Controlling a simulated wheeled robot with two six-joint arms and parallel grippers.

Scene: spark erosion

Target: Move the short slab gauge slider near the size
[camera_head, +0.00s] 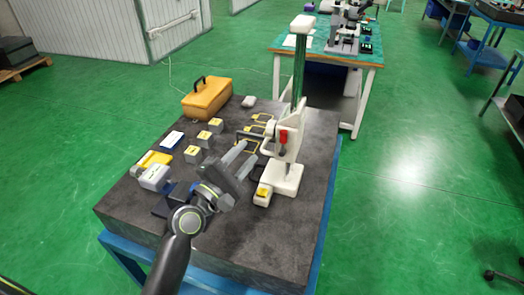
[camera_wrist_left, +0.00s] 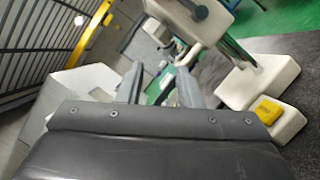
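The slab gauge (camera_head: 300,60) stands upright on a white base (camera_head: 285,178) at the right of the dark slab, with a tall column. Its white slider (camera_head: 283,140) with a red part sits low on the column. In the left wrist view the slider (camera_wrist_left: 195,15) is at the top and the white base (camera_wrist_left: 262,78) at the right. My left gripper (camera_head: 249,150) is just left of the slider, its two fingers pointing towards it. In the left wrist view the fingers (camera_wrist_left: 160,75) stand apart with nothing clearly held between them. My right gripper is not in view.
The dark slab (camera_head: 255,255) has a bare front. Several small yellow-topped blocks (camera_head: 194,154) and a yellow toolbox (camera_head: 207,98) stand left and behind. A yellow button (camera_head: 263,190) is on the gauge's foot. A green-topped table (camera_head: 362,54) stands behind.

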